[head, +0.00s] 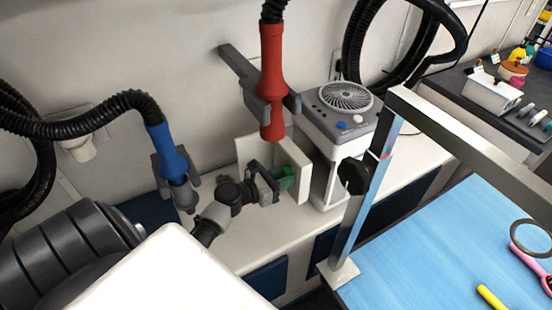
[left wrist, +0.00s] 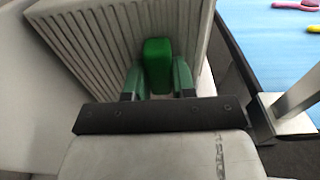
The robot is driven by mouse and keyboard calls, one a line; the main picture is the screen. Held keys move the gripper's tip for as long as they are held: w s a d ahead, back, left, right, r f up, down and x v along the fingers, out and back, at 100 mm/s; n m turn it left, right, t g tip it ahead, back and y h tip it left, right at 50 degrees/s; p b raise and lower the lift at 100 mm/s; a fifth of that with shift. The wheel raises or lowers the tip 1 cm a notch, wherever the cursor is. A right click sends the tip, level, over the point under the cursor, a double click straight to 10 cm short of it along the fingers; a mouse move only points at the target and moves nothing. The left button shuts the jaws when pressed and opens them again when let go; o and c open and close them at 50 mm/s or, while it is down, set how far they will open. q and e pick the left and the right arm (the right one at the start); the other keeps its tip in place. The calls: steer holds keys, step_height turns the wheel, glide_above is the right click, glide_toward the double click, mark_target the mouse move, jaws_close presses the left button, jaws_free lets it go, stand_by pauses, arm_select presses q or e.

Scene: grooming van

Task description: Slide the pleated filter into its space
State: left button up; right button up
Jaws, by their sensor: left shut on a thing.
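The pleated filter shows in the left wrist view as a pale ribbed panel (left wrist: 100,35) with a green tab (left wrist: 158,62). In the head view the filter (head: 299,173) stands about upright just left of the white fan-topped unit (head: 345,140). My left gripper (head: 279,183) is shut on the green tab; its fingers (left wrist: 157,82) sit on both sides of it. The unit's lower left side looks open, but the filter and the angle hide most of the space. I cannot tell whether the filter's edge touches the unit. My right gripper is not in view.
A red hose nozzle (head: 271,80) hangs above the filter, and a blue one (head: 168,150) hangs left of my arm. A white panel (head: 246,150) stands behind the gripper. A metal post (head: 362,205) and blue table (head: 460,240) stand to the right.

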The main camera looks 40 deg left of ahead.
arm_select(q)
steer(key=shift+b+x, duration=0.35)
steer(key=shift+x, duration=1.1)
steer(key=b+x, duration=0.1)
steer(key=x, duration=1)
steer(key=shift+d+b, duration=0.2)
steer(key=shift+b, duration=0.15)
steer(key=shift+f, duration=0.1)
steer(key=shift+f+b, duration=0.35)
steer(key=shift+b, duration=0.05)
steer(key=o, duration=1)
steer(key=shift+s, duration=0.1)
